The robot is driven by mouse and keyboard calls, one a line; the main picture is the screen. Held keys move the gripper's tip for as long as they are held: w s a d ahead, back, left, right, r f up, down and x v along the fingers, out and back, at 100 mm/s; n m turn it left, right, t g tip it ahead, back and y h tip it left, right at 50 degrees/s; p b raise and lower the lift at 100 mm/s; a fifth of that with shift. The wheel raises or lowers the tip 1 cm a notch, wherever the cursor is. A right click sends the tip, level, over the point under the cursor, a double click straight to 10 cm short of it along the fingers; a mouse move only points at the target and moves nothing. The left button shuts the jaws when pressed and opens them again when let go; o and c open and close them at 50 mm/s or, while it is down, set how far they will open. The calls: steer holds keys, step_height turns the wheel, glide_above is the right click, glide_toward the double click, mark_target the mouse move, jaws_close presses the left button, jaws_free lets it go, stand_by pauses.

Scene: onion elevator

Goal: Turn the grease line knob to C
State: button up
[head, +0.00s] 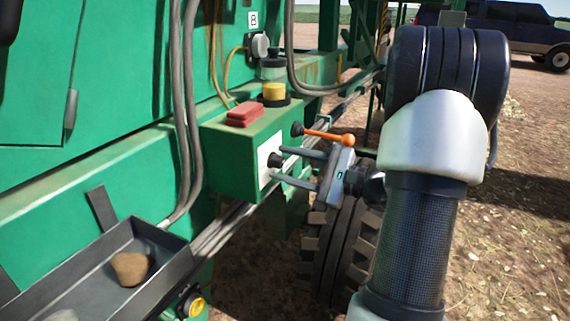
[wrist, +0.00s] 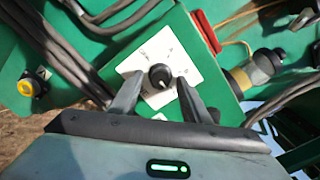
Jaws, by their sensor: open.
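A black round knob (head: 275,160) sits on a white dial plate (head: 264,158) on the side face of a green box (head: 233,160). In the wrist view the knob (wrist: 160,76) shows a pale pointer mark, and the white plate (wrist: 155,50) has faint marks too small to read. My gripper (head: 278,165) is open, with one finger on each side of the knob. In the wrist view its fingertips (wrist: 157,82) straddle the knob's lower part. I cannot tell whether they touch it.
A dark tray (head: 165,272) holding a brown lump is at lower left. Hoses (head: 188,130) hang nearby.

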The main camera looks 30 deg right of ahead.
steer(key=v, duration=1.7)
steer(key=shift+w+a, duration=0.1)
steer(key=shift+a, duration=0.05)
